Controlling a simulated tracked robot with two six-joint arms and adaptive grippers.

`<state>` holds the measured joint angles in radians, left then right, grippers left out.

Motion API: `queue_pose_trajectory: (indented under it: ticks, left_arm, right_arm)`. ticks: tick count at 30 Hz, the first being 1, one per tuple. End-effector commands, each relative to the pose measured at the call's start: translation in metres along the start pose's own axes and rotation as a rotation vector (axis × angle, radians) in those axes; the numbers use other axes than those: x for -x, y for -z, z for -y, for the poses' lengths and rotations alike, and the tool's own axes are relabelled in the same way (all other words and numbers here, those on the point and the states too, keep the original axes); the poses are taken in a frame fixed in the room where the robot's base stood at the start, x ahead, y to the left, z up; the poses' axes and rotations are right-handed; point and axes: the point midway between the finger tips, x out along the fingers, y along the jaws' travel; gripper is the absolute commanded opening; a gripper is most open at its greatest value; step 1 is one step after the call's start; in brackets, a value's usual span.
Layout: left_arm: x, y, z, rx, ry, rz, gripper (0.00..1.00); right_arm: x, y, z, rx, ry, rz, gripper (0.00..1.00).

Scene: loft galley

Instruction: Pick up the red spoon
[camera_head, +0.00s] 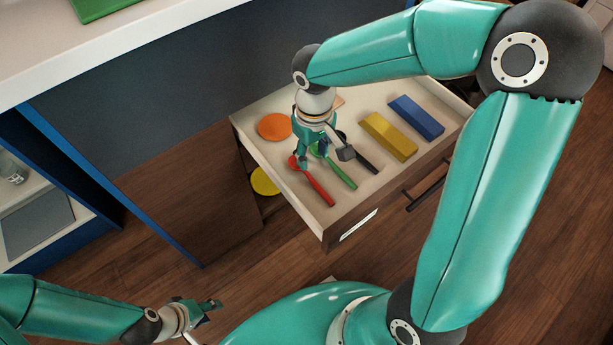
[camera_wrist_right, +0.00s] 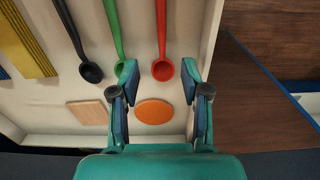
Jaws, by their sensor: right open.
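The red spoon (camera_head: 319,190) lies in the open drawer, its handle toward the drawer front; its bowl is partly covered by my right gripper in the head view. My right gripper (camera_head: 325,158) is open and empty above the drawer, pointing down. In the right wrist view the bowl of the red spoon (camera_wrist_right: 163,70) appears between the fingertips of my right gripper (camera_wrist_right: 160,76); I cannot tell the height between them. My left gripper (camera_head: 204,315) is at the bottom left, low and away from the drawer, its jaws unclear.
Beside the red spoon lie a green spoon (camera_head: 339,170) and a black spoon (camera_head: 364,160). The drawer (camera_head: 290,190) also holds an orange disc (camera_head: 274,126), a yellow block (camera_head: 389,136), a blue block (camera_head: 416,117) and a wooden square (camera_wrist_right: 88,112). A yellow disc (camera_head: 264,182) shows below the drawer.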

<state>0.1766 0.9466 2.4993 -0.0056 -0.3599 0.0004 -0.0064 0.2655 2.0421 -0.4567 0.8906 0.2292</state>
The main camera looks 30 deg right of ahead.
Motion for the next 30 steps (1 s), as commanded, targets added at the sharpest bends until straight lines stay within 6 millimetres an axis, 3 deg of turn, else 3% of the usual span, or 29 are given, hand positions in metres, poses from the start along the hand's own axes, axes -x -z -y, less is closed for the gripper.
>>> queue_pose_trajectory:
  ticks: [3, 13, 21, 30]
  left_arm:
    - [-0.006, 0.0, 0.002, 0.0, 0.0, 0.0, 0.4]
    - [-0.011, 0.0, 0.004, 0.0, 0.0, -0.001, 0.4]
    - [-0.019, 0.001, 0.007, 0.0, 0.0, -0.001, 0.4]
    - [-0.02, 0.001, 0.007, 0.0, 0.0, -0.001, 0.4]
  right_arm:
    - [-0.024, -0.001, 0.0, 0.001, 0.0, 0.003, 0.46]
    - [-0.047, 0.0, 0.001, 0.003, 0.0, 0.001, 0.46]
    - [-0.084, 0.001, 0.003, 0.001, 0.001, 0.002, 0.46]
    - [-0.09, 0.002, 0.004, 0.003, 0.001, -0.001, 0.46]
